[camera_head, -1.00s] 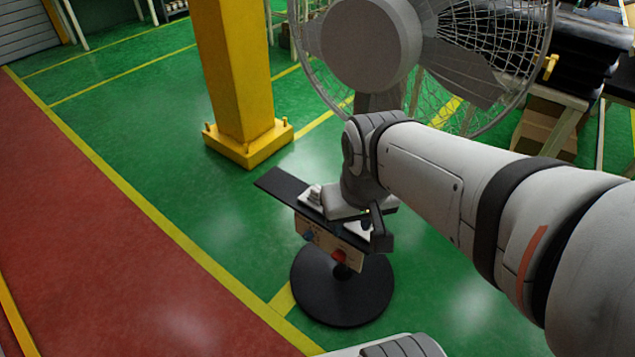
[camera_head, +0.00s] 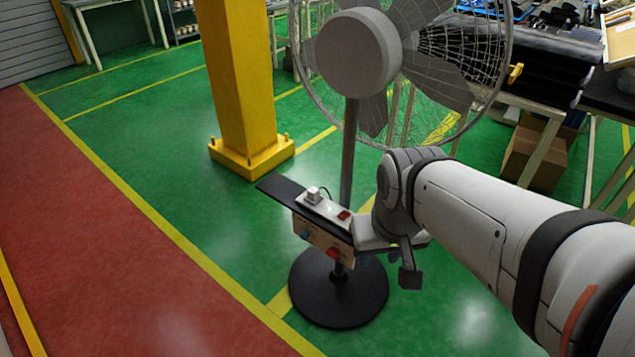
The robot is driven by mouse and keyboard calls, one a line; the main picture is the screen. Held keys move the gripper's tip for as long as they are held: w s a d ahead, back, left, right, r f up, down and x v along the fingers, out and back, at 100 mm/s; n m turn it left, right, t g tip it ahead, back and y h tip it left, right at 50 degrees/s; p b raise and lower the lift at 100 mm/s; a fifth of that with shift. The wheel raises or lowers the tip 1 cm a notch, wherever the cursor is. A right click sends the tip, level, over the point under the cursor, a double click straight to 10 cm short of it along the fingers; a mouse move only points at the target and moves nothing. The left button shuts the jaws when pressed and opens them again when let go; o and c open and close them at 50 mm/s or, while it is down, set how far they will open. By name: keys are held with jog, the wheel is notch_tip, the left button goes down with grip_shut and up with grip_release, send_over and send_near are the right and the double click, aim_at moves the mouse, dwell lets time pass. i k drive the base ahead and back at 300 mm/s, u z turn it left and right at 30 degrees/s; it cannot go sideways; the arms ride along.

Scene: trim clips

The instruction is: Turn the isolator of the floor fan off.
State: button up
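The floor fan (camera_head: 366,55) stands on a grey pole with a round black base (camera_head: 338,300). A dark shelf (camera_head: 278,187) is fixed across the pole. On it lies a white strip with a pale plug (camera_head: 313,195) and a red switch (camera_head: 344,215). A pale front panel (camera_head: 318,239) below carries a blue knob (camera_head: 305,235) and a red knob (camera_head: 334,253). No label is readable, so I cannot tell which control is the isolator. My gripper (camera_head: 390,262) is just right of the panel, covering the shelf's right end. One dark finger shows clearly; the finger gap is unclear.
A yellow column (camera_head: 238,90) with a wide foot stands behind left. Benches with dark stacked items (camera_head: 540,60) and a cardboard box (camera_head: 533,155) are at the right rear. Green floor is clear left of the fan; a red walkway (camera_head: 100,230) runs beyond a yellow line.

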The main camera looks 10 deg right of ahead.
aim_at(333, 253)
jog(key=u, duration=0.05)
jog(key=i, duration=1)
jog(key=u, duration=0.65)
jog(key=k, duration=0.95)
jog(key=z, duration=0.35)
jog(key=i, duration=1)
jog(key=z, duration=0.05)
